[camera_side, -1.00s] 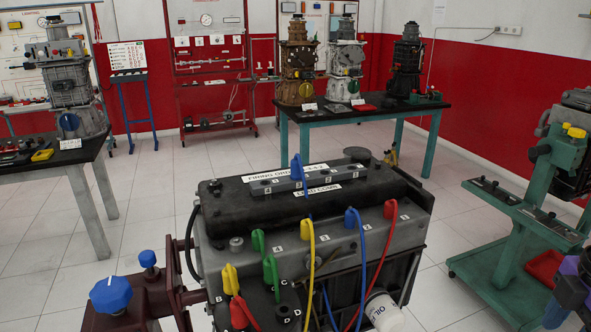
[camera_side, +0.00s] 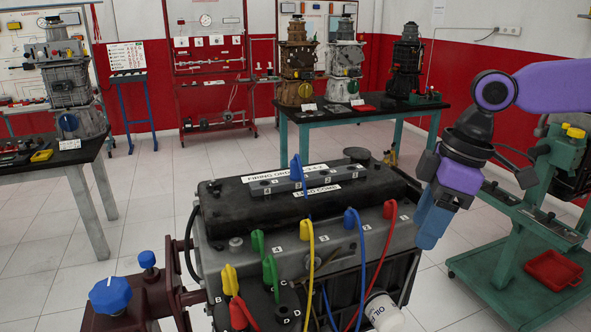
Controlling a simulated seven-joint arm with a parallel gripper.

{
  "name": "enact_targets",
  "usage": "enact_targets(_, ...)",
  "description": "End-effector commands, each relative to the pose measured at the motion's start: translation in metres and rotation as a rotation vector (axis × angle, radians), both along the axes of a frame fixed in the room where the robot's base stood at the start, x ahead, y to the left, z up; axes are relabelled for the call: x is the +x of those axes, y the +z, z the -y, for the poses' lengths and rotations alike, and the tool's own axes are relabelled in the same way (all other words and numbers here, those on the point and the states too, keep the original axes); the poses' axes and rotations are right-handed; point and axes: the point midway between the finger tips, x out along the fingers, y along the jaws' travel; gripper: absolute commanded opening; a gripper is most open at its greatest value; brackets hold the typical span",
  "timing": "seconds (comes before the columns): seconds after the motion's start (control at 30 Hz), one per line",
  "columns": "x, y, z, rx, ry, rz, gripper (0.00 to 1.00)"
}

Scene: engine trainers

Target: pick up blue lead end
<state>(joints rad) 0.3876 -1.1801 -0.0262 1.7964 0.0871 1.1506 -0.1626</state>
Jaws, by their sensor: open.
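The engine trainer block (camera_side: 400,188) stands in the middle with coloured leads on it. One blue lead end (camera_side: 351,217) stands upright on the front row of sockets, between a yellow lead end (camera_side: 307,230) and a red lead end (camera_side: 390,209). Another blue lead end (camera_side: 296,167) stands on the grey strip on top, and its cable runs down the front. My gripper (camera_side: 428,240) points down just right of the block's right end, apart from both blue ends. It is open, with nothing visible in it; the gap between its fingers is hard to see.
Green lead ends (camera_side: 258,241), more yellow and red ends, and a white oil filter (camera_side: 383,311) crowd the block's front. A blue-knobbed stand (camera_side: 110,294) is at left. A green trolley (camera_side: 500,270) with a red tray (camera_side: 553,270) stands at right.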

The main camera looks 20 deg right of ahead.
Motion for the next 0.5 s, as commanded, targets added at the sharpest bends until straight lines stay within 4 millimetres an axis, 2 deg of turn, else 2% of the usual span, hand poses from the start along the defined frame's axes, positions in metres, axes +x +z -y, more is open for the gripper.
enact_targets(0.03, 0.016, 0.010, -0.009, 0.016, -0.012, 0.011, 0.54)
enact_targets(0.2, 0.063, 0.042, -0.031, 0.063, -0.051, 0.045, 0.54)
enact_targets(0.5, 0.136, 0.095, -0.050, 0.134, -0.106, 0.123, 0.54)
